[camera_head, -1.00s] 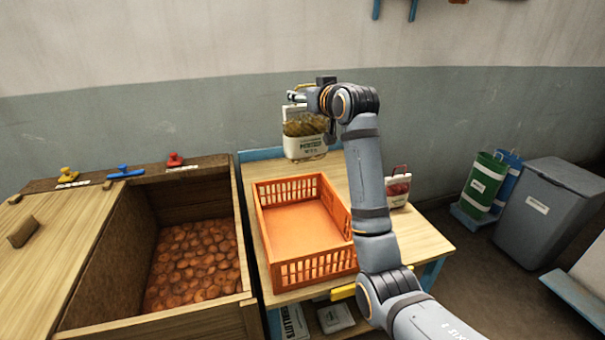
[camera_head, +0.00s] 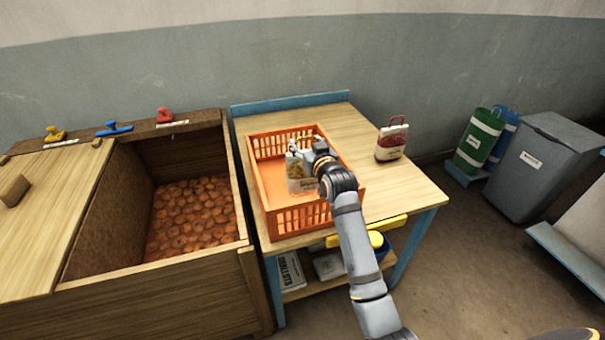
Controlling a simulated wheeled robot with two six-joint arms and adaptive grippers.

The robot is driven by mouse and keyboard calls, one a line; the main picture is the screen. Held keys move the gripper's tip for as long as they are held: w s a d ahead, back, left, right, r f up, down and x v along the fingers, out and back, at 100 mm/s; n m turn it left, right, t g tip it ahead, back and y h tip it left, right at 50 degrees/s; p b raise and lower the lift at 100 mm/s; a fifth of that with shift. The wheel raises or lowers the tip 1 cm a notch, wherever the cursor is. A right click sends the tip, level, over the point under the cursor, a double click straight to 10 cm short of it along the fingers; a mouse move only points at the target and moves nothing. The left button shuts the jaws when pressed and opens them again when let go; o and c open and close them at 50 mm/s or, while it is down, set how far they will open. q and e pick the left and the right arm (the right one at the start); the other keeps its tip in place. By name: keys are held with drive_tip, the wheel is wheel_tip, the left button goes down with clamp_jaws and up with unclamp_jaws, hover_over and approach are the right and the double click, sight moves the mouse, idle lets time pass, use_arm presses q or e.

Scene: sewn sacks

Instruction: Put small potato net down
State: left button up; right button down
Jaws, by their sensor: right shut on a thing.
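The small potato net (camera_head: 297,176) is a clear bag with a white label and yellowish-brown contents. It hangs upright from my right gripper (camera_head: 298,148), inside the walls of the orange crate (camera_head: 311,217) as seen from above. My right gripper is shut on the top of the net. I cannot tell whether the net's underside touches the crate floor. My right arm covers part of the crate's right side. My left gripper is not in view.
A wooden bin of potatoes (camera_head: 192,218) stands to the left. A grey bin (camera_head: 541,165) and a green sack (camera_head: 478,143) stand at the right.

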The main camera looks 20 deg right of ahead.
drive_tip(key=shift+f, duration=3.35)
drive_tip(key=shift+c, duration=1.8)
unclamp_jaws()
drive_tip(key=shift+f, duration=0.1)
drive_tip(key=shift+r, duration=0.25)
drive_tip(key=s+r, duration=0.1)
drive_tip(key=s, duration=1.1)
drive_tip(key=shift+d+r+b, duration=0.15)
drive_tip(key=shift+r+b, duration=0.15)
drive_tip(key=shift+b, duration=0.05)
